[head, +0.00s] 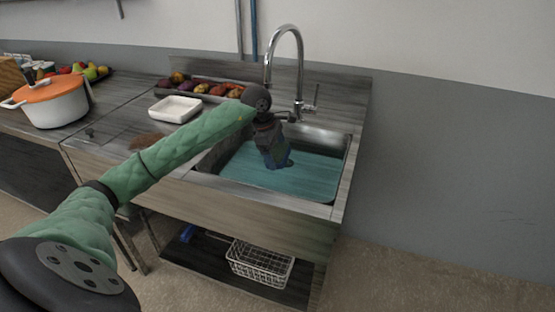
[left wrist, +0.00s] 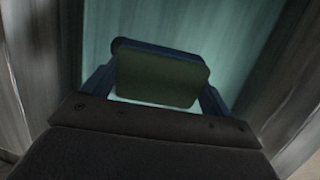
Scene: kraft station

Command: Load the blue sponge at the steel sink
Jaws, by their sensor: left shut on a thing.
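The steel sink (head: 322,143) is set in a wooden counter and holds flat teal water (head: 305,178). My left gripper (head: 279,163) reaches down into the sink, over or at the water. In the left wrist view my left gripper (left wrist: 160,82) is shut on the sponge (left wrist: 158,80), which has a dull green face and a dark blue edge. The sponge lies across between the two blue fingers, with teal water behind it. In the head view I cannot make out the sponge apart from the gripper, nor whether it touches the water. My right gripper is not in view.
A curved faucet (head: 287,58) rises behind the sink, close to my left wrist. A white square dish (head: 175,109) and a tray of fruit and vegetables (head: 212,90) stand left. An orange-lidded pot (head: 54,103) is further left. A wire basket (head: 259,263) sits on the shelf below.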

